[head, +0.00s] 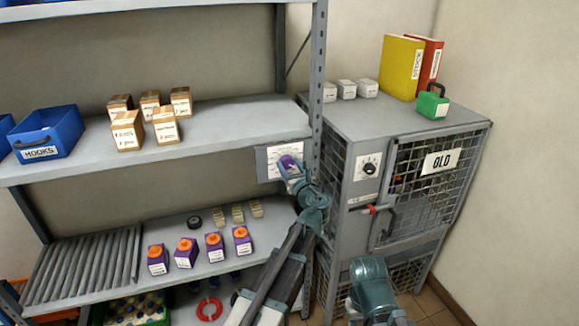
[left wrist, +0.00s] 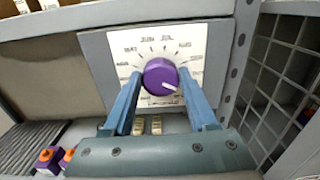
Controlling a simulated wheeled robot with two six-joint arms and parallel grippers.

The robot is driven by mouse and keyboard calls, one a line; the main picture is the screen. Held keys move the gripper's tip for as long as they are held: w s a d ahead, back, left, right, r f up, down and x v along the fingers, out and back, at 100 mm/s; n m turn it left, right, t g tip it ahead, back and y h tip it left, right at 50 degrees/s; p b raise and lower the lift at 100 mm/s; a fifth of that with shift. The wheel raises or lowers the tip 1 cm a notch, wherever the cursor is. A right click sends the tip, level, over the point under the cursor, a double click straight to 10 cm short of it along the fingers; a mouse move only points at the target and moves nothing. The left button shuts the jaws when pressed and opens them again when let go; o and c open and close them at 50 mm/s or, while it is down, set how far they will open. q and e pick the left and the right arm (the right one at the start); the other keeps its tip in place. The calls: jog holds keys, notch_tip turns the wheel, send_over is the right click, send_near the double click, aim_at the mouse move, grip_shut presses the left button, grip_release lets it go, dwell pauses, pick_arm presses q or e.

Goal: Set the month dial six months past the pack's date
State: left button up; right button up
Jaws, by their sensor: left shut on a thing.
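The month dial is a purple knob (head: 287,161) on a white plate (head: 270,173) at the shelf's front edge. In the left wrist view the knob (left wrist: 161,77) has a white mark pointing to its lower right, among month words too small to read surely. My left gripper (head: 293,173) is shut on the knob; its blue fingers (left wrist: 160,85) sit on either side of it. Several purple packs with orange caps, one of them here (head: 186,252), stand on the lower shelf. Their white labels are too small to read. My right gripper is not in view.
A grey mesh cabinet (head: 375,130) marked OLD stands close on the right, with a green box (head: 432,102) and binders on top. Blue bins and small cartons (head: 127,130) stand on the upper shelf. Metal bars lie at lower left.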

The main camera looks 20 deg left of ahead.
pick_arm(q)
jog(key=shift+n, duration=0.3)
jog(key=n, duration=0.3)
jog(key=shift+a, duration=0.1)
jog(key=n, duration=0.4)
jog(key=shift+s+f+n, duration=0.1)
jog(key=shift+n, duration=0.2)
jog(key=n, duration=0.3)
jog(key=shift+a+n, duration=0.1)
jog(key=shift+n, duration=0.2)
jog(key=shift+s+f+n, duration=0.1)
jog(key=shift+f+n, duration=0.05)
jog(key=shift+n, duration=1.85)
jog(key=o, duration=1.4)
jog(key=shift+c, duration=0.2)
